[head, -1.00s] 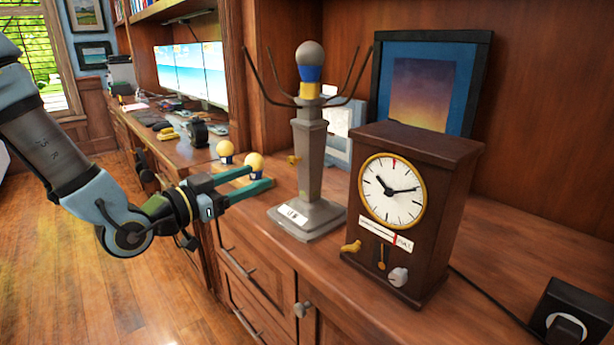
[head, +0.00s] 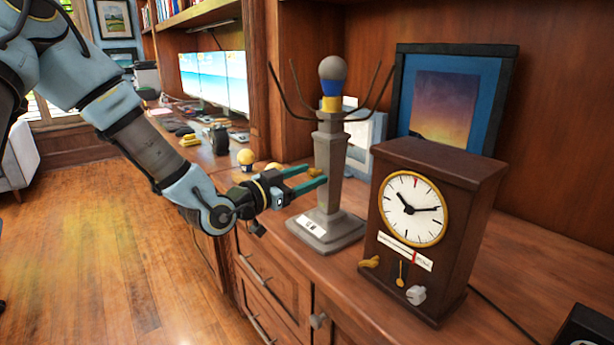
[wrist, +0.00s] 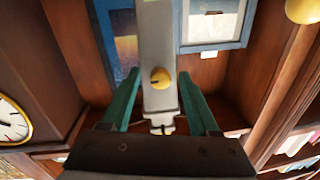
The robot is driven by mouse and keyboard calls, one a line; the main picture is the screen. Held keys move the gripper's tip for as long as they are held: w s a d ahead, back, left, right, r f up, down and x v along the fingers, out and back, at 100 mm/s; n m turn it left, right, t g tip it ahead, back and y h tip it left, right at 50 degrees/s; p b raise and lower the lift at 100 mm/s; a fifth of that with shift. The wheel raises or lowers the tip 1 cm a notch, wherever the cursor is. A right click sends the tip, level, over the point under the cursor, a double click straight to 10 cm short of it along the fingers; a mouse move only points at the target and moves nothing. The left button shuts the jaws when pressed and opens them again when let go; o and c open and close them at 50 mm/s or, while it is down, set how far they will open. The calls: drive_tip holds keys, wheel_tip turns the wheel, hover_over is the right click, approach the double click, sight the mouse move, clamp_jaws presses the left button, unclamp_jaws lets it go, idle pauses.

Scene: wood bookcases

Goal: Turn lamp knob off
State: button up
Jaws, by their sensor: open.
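The lamp (head: 331,165) is a grey tapered post on a square base, with a grey, blue and yellow bulb and thin curved arms on top. In the wrist view its post (wrist: 158,40) runs down the middle. The lamp's round yellow knob (wrist: 160,78) shows there on the post, between the two teal fingers. In the head view I cannot make out the knob near the fingers. My gripper (head: 316,174) is open and empty, its fingertips close to the left side of the post. It also shows in the wrist view (wrist: 160,73); contact with the knob cannot be told.
A brown clock (head: 432,230) with small knobs stands right of the lamp. A framed picture (head: 450,100) leans behind. A yellow ball (head: 245,157) sits left of the gripper. Drawers (head: 268,290) lie below the counter edge. The floor (head: 100,240) at left is open.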

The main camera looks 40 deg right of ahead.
clamp_jaws()
idle(0.3)
drive_tip(key=shift+n+p, duration=0.3)
drive_tip(key=shift+n, duration=0.1)
drive_tip(key=n+p, duration=0.1)
drive_tip(key=n, duration=0.2)
drive_tip(key=shift+r+p, duration=0.2)
drive_tip(key=shift+p, duration=0.15)
drive_tip(key=n+p, duration=0.1)
drive_tip(key=n, duration=0.1)
drive_tip(key=n+p, duration=0.2)
drive_tip(key=n, duration=0.1)
drive_tip(key=shift+w+g+y, duration=0.1)
drive_tip(key=shift+g+y, duration=0.2)
drive_tip(key=shift+y, duration=0.1)
drive_tip(key=n+p, duration=0.2)
drive_tip(key=n, duration=0.2)
drive_tip(key=shift+p, duration=0.3)
drive_tip(key=shift+w+f+n+g+p, duration=0.1)
drive_tip(key=shift+n+g+p, duration=0.55)
drive_tip(key=shift+n, duration=1.25)
